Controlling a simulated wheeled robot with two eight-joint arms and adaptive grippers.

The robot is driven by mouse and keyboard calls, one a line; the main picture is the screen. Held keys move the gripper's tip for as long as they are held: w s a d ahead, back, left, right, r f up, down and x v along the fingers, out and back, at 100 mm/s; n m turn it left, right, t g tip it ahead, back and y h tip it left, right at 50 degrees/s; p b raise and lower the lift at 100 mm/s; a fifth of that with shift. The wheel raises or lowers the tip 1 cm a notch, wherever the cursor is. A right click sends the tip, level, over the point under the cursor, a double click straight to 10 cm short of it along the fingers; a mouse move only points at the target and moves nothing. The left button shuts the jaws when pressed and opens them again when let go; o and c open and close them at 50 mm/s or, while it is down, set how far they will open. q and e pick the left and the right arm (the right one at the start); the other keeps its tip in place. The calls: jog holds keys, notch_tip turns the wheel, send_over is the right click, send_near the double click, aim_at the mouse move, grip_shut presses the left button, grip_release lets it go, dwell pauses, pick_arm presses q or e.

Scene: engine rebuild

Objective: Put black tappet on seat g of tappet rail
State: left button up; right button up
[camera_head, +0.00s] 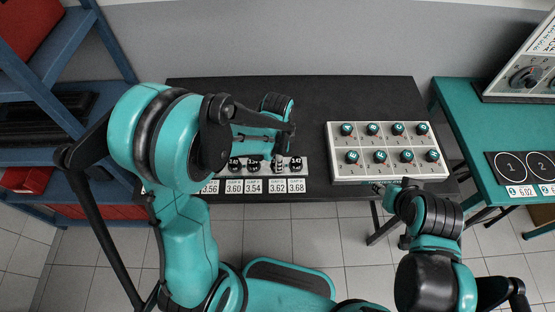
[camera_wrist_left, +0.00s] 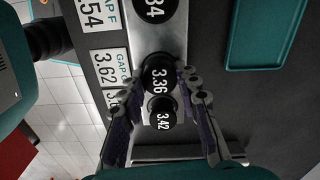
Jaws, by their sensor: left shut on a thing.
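The tappet rail (camera_head: 304,170) lies along the front edge of the black bench, with round black tappets along it and number labels in front. My left gripper (camera_wrist_left: 160,78) is shut on a black tappet marked 3.36 (camera_wrist_left: 157,72), over the rail beside the label for gap G (camera_wrist_left: 105,68). I cannot tell whether this tappet touches its seat. A tappet marked 3.42 (camera_wrist_left: 163,117) sits at the rail's end, and another (camera_wrist_left: 155,8) sits on the other side. In the head view the left gripper (camera_head: 277,157) partly hides the rail. My right gripper (camera_head: 392,188) is away at the bench's front right.
A white tray (camera_head: 340,166) with several teal-topped black pieces stands on the bench to the right. A teal tray (camera_wrist_left: 235,60) shows beside the rail in the wrist view. A teal table (camera_head: 470,120) stands further right, and blue shelving (camera_head: 70,45) stands at the left.

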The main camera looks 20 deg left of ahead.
pick_arm(q)
jog(key=shift+f, duration=0.2)
jog(key=o, duration=1.2)
jog(key=shift+c, duration=0.2)
jog(key=shift+r, duration=0.1)
jog(key=shift+r, duration=0.2)
notch_tip(320, 180, up, 11)
jog(key=p, duration=0.4)
jog(key=s+a+r+n+t, duration=0.4)
jog(key=s+r+n+t, duration=0.3)
jog(key=s+n, duration=0.3)
jog(key=r+n, duration=0.1)
jog(key=n, duration=0.2)
jog(key=shift+s+a, duration=0.15)
jog(key=shift+a, duration=0.25)
